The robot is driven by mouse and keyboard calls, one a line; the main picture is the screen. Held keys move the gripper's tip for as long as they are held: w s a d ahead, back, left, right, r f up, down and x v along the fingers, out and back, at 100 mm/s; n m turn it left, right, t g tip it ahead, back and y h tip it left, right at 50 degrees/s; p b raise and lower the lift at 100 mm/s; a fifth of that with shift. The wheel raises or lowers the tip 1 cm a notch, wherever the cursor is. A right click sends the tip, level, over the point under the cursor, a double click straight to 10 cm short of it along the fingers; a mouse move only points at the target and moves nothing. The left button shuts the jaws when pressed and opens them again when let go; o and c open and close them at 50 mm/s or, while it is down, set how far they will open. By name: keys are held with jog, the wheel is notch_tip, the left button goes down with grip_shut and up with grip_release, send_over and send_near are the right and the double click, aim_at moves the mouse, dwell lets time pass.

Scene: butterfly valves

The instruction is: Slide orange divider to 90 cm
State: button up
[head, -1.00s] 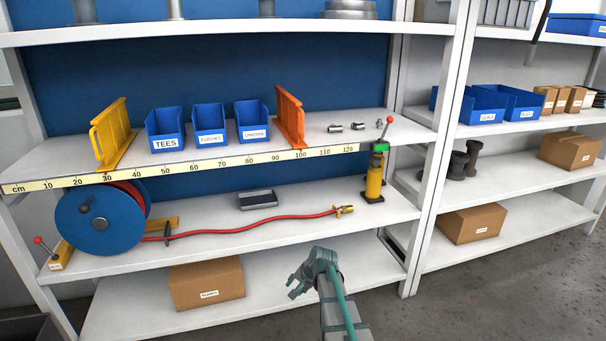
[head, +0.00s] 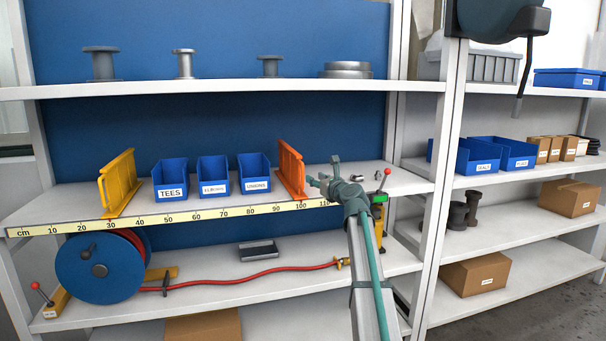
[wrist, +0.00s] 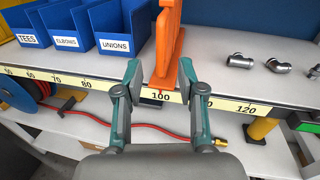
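The orange divider (head: 291,172) stands upright on the middle shelf, right of the UNIONS bin. In the wrist view the orange divider (wrist: 168,45) has its front foot just above the 100 mark of the cm scale (wrist: 160,96). The scale (head: 180,217) runs along the shelf's front edge. My gripper (head: 322,174) is in front of the shelf, near the divider's front end. In the wrist view my gripper (wrist: 159,85) is open, one finger on each side of the divider's front end, with visible gaps. The left finger hides the 90 mark.
Blue bins for TEES (head: 171,180), ELBOWS (head: 213,177) and UNIONS (head: 254,175) stand left of the divider. A yellow divider (head: 119,183) stands near 30. Metal fittings (wrist: 241,60) lie to the right. A red hose (head: 250,278) crosses the shelf below.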

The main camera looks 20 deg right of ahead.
jog(key=p, duration=0.1)
send_over(303, 188)
jog(key=shift+w+d+m, duration=0.1)
jog(key=shift+w+m, duration=0.2)
jog(key=shift+w, duration=0.05)
dwell(0.3)
grip_shut()
